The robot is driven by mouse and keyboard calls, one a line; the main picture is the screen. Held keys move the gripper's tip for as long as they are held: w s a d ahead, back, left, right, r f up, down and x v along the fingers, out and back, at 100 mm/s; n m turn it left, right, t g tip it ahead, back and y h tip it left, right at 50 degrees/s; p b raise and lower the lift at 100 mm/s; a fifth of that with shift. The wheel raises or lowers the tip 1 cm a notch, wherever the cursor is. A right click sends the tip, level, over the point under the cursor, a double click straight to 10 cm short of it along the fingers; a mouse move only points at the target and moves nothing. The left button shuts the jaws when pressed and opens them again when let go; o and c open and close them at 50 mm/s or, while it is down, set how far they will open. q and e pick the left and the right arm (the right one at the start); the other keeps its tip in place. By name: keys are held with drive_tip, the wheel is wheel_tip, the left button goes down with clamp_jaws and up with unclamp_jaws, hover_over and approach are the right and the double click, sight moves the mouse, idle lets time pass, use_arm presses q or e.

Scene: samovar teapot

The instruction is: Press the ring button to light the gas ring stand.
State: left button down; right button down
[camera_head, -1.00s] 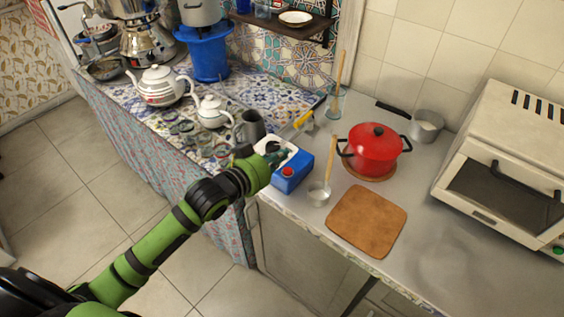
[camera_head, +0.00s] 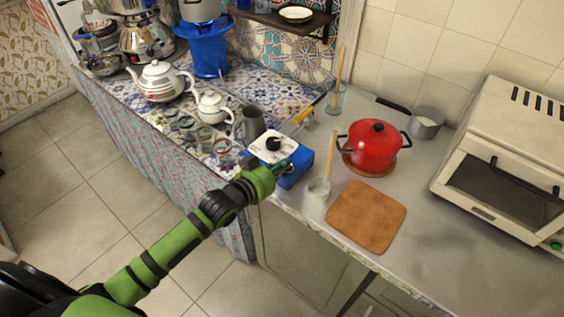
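The gas ring stand is a small blue box with a white top and a black ring (camera_head: 300,168) at the left end of the grey counter. My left gripper (camera_head: 284,165) is at the front face of the stand, close to it or touching; I cannot tell which. The red button on that face is hidden behind the gripper. No flame shows on the ring. The fingers are too small and dark to tell whether they are open or shut. My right gripper is not in view.
A grey-white cup (camera_head: 315,192) with a wooden handle stands just right of the stand. A red pot (camera_head: 372,146), a brown board (camera_head: 366,216) and an oven (camera_head: 510,165) are further right. A dark jug (camera_head: 251,122) and white teapots (camera_head: 160,82) stand behind and left.

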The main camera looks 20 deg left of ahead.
use_arm(q)
drive_tip(key=shift+s+f, duration=0.15)
drive_tip(key=shift+f, duration=0.25)
drive_tip(key=shift+r+p, duration=0.35)
drive_tip(key=shift+p, duration=0.1)
drive_tip(key=r+p, duration=0.2)
drive_tip(key=r, duration=0.1)
drive_tip(key=r+p, duration=0.1)
drive_tip(key=p, duration=0.1)
drive_tip(key=shift+w+r, duration=0.2)
drive_tip(key=shift+w, duration=0.1)
drive_tip(key=b+v, duration=0.2)
drive_tip(key=v, duration=0.8)
drive_tip(key=shift+b, duration=0.4)
drive_tip(key=shift+s+f, duration=0.1)
